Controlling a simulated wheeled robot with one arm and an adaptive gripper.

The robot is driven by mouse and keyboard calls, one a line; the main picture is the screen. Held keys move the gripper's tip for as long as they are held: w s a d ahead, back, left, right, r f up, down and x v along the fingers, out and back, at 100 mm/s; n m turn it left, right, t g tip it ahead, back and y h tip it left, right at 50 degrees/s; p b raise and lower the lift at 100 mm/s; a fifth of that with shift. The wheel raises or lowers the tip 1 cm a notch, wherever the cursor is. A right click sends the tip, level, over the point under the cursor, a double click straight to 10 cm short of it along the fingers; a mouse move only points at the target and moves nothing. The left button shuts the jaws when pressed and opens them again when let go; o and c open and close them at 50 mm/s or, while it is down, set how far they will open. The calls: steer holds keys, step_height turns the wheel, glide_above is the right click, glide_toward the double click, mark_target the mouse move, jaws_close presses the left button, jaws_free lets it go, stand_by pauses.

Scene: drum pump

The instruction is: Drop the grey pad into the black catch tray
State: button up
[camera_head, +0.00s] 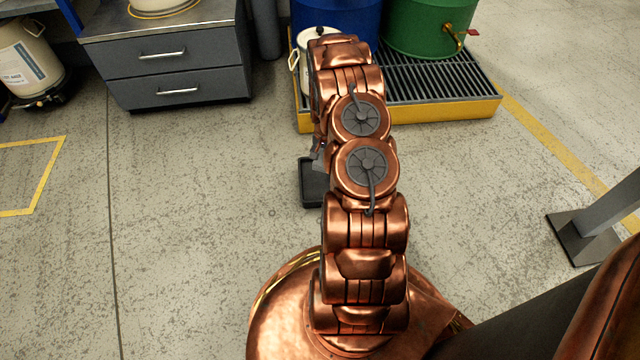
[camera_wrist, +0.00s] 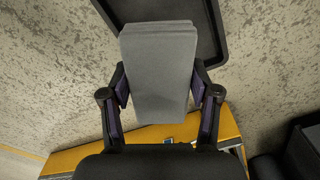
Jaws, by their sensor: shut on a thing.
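The grey pad (camera_wrist: 158,75) is a thick, soft-looking slab in the wrist view, with a fold or layer line near its far end. My gripper (camera_wrist: 160,86) is shut on it, one finger on each side. The black catch tray (camera_wrist: 207,35) lies on the floor at the top of the wrist view. The pad's far end overlaps the tray in the picture, while its nearer part shows against bare floor; its height is unclear. In the head view the tray (camera_head: 311,193) shows just left of my arm, which hides its right part.
A yellow spill platform (camera_head: 440,107) with a dark grating stands behind, carrying a blue drum (camera_head: 350,16), a green drum (camera_head: 425,28) and a white container (camera_head: 309,72). A grey drawer cabinet (camera_head: 175,70) is back left. The floor left of the tray is clear.

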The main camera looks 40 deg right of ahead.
steer(key=shift+f+b, duration=0.9)
steer(key=shift+f, duration=1.55)
steer(key=o, duration=1.1)
steer(key=shift+r, duration=0.15)
step_height(320, 180, up, 10)
steer(key=shift+r, duration=0.9)
